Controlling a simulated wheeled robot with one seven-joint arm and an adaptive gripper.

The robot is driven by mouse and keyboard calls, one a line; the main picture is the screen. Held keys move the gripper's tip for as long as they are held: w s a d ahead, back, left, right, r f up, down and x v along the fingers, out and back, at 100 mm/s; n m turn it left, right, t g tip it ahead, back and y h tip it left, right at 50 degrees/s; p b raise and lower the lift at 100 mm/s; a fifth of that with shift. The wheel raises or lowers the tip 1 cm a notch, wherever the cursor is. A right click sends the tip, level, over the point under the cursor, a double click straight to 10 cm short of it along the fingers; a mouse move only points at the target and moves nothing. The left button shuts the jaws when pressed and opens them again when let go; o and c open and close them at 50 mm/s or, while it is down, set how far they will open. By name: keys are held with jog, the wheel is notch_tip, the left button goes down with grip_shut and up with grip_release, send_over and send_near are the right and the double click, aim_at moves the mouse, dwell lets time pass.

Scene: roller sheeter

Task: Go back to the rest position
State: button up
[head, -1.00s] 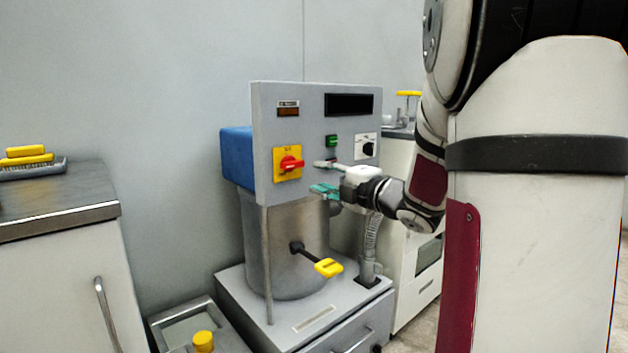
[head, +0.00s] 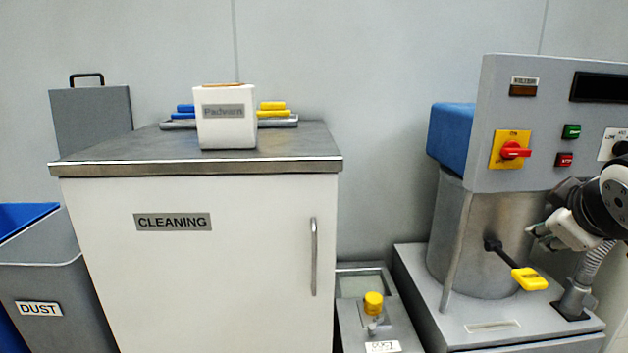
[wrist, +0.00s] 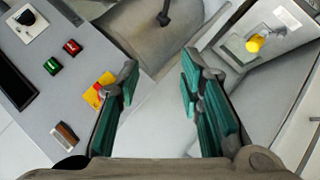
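My gripper (wrist: 158,85) is open and empty, with a clear gap between its teal finger pads in the wrist view. In the head view my gripper (head: 540,238) is at the right, in front of the steel drum (head: 455,240) and below the control panel (head: 480,130), partly hidden by my wrist. The panel has a red rotary switch (head: 515,150) on a yellow plate, a green button (head: 571,131) and a red button (head: 563,159). The panel (wrist: 25,80) also shows at the left of the wrist view. The fingers appear apart from the buttons.
A yellow-handled lever (head: 529,279) sticks out of the drum below my gripper. A grey box with a yellow knob (head: 373,302) stands left of the machine. A cleaning cabinet (head: 200,270) carries a white Padvern container (head: 226,125). A dust bin (head: 45,275) stands far left.

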jog(key=s+a+f+m+g+y, duration=0.25)
jog(key=s+a, duration=0.35)
jog(key=s, duration=0.3)
jog(key=s+a+f+m+g+y, duration=0.1)
jog(key=s+a+f+g, duration=0.25)
jog(key=s+a, duration=0.5)
jog(key=s+a+f+m+g+y, duration=0.2)
jog(key=s+a+g, duration=0.25)
jog(key=s, duration=0.55)
notch_tip(320, 180, up, 38)
jog(key=t+p, duration=0.5)
jog(key=p, duration=3.2)
jog(key=shift+r, duration=0.15)
jog(key=shift+w+d+h, duration=0.1)
jog(key=shift+d+h, duration=0.1)
jog(key=shift+h, duration=0.05)
